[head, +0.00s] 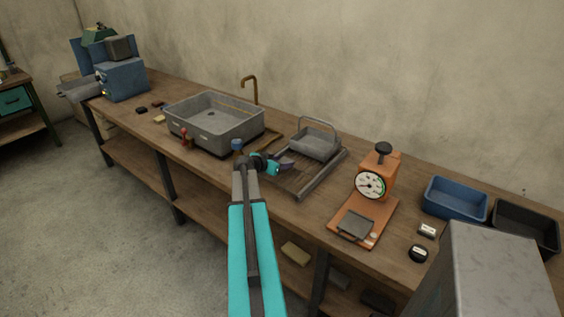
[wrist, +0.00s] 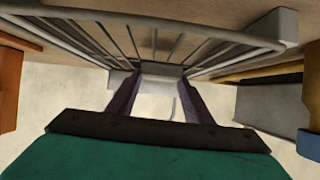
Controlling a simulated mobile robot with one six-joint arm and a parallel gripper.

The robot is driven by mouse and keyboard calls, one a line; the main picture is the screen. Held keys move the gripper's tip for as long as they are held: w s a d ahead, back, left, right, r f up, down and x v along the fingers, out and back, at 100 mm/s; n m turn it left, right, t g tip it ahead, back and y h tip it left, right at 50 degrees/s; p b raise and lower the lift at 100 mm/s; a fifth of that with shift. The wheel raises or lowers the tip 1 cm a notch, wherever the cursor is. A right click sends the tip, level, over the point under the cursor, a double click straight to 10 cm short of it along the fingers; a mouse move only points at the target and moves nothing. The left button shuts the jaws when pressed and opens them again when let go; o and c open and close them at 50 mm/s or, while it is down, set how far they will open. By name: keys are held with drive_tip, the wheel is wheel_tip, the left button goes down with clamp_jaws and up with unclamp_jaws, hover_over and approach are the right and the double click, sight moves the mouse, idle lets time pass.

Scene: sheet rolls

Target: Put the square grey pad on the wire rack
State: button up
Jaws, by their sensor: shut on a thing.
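My gripper (head: 290,161) reaches over the workbench at the left part of the wire rack (head: 298,184). In the wrist view its two dark fingers (wrist: 160,85) stand apart, with a small grey piece, apparently the square grey pad (wrist: 162,71), between their tips. The pad cannot be made out clearly in the head view. The wire rack (wrist: 110,30) fills the top of the wrist view, its rods running close to the fingers. Whether the pad touches the rack cannot be told.
A grey basket with a raised handle (head: 316,143) stands at the back of the rack. A grey sink (head: 215,120) is to the left and an orange dial scale (head: 375,178) to the right. Blue (head: 455,200) and black (head: 527,226) bins stand farther right.

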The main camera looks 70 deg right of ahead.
drive_tip(key=o, duration=1.3)
drive_tip(key=b+v, duration=0.3)
drive_tip(key=v, duration=0.9)
drive_tip(key=shift+w, duration=0.1)
idle(0.3)
